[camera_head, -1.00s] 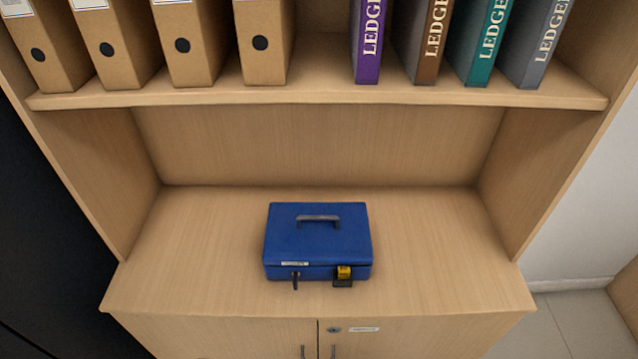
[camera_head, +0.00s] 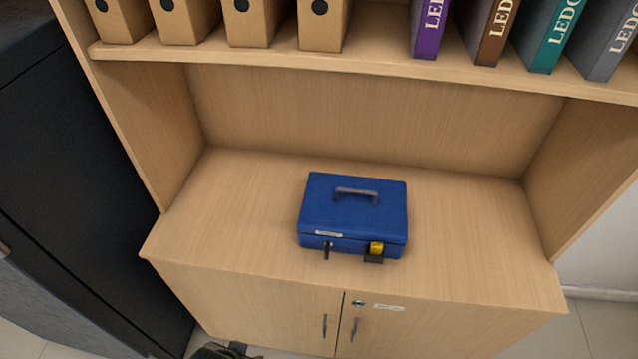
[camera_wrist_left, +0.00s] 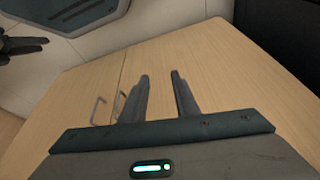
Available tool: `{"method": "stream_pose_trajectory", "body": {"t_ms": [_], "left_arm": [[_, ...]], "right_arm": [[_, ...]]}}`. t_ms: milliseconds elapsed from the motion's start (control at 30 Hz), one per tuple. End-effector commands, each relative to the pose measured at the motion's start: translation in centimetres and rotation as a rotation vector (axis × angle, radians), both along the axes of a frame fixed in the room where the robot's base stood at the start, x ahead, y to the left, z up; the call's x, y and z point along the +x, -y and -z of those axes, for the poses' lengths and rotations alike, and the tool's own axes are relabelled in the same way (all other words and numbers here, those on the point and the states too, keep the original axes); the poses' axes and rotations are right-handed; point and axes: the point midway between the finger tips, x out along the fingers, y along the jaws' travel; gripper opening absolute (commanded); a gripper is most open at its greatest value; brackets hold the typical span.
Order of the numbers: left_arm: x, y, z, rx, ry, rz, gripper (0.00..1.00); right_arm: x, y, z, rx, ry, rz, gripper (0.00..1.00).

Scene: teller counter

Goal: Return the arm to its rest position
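My left gripper (camera_wrist_left: 160,75) shows in the left wrist view, with its two fingers apart and nothing between them. It is in front of the cabinet doors (camera_wrist_left: 165,60). A dark part of my left arm (camera_head: 226,350) shows at the bottom edge of the head view, below the counter. Dark finger-like parts (camera_wrist_left: 22,44) at the upper left of the left wrist view look like my right gripper, and their opening cannot be made out. A blue cash box (camera_head: 352,214) sits closed on the counter (camera_head: 240,215), apart from both grippers.
The cabinet's lower doors (camera_head: 270,305) are shut. A shelf (camera_head: 330,62) above the counter holds brown box files (camera_head: 255,25) and ledgers (camera_head: 431,30). A dark cabinet (camera_head: 80,150) stands at the left. The counter around the box is clear.

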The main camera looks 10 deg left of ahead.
Motion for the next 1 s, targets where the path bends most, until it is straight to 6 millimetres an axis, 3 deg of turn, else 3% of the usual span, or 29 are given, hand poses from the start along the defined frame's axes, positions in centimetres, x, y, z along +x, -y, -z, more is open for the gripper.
{"method": "stream_pose_trajectory", "body": {"t_ms": [33, 300, 600, 800, 1000], "left_arm": [[0.1, 0.2, 2.0, -0.002, -0.002, 0.002, 0.28], [0.4, 1.2, 12.3, -0.021, 0.037, 0.015, 0.28], [-2.5, 1.9, 22.1, -0.041, 0.078, 0.032, 0.28], [-5.4, 1.9, 26.5, -0.052, 0.105, 0.043, 0.28], [-7.2, 1.9, 28.3, -0.058, 0.121, 0.049, 0.28]], "right_arm": [[0.0, 0.0, 0.0, 0.000, 0.000, 0.000, 0.31], [0.0, 0.0, 0.0, 0.000, 0.000, 0.000, 0.31], [0.0, 0.0, 0.0, 0.000, 0.000, 0.000, 0.31], [0.0, 0.0, 0.0, 0.000, 0.000, 0.000, 0.31], [0.0, 0.0, 0.0, 0.000, 0.000, 0.000, 0.31]]}}
